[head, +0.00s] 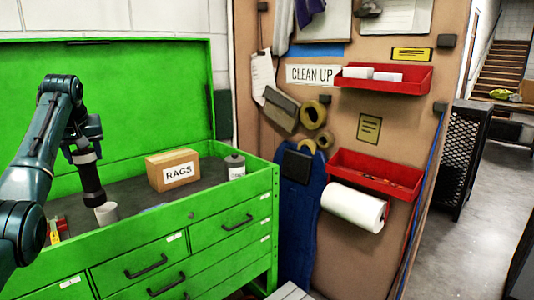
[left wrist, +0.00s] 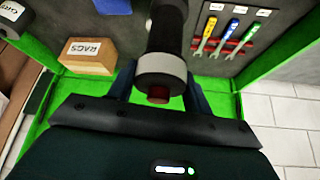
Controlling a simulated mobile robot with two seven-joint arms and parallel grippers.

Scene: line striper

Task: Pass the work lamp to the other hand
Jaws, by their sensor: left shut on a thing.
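The work lamp is a dark cylinder (head: 91,180) with a grey ring near its upper end. It hangs roughly upright over the top tray of the green tool chest. My left gripper (head: 84,148) is shut on the lamp near this ring. In the left wrist view the lamp (left wrist: 163,65) sits between the fingers of my left gripper (left wrist: 160,92), with a dark red end showing; the rest of its length runs away from the camera. My right gripper is not in view.
The green chest (head: 150,252) holds a RAGS box (head: 172,169), a grey can (head: 235,165) and a white cylinder (head: 106,212) close to the lamp's lower end. Wrenches (left wrist: 231,38) lie in a red rack.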

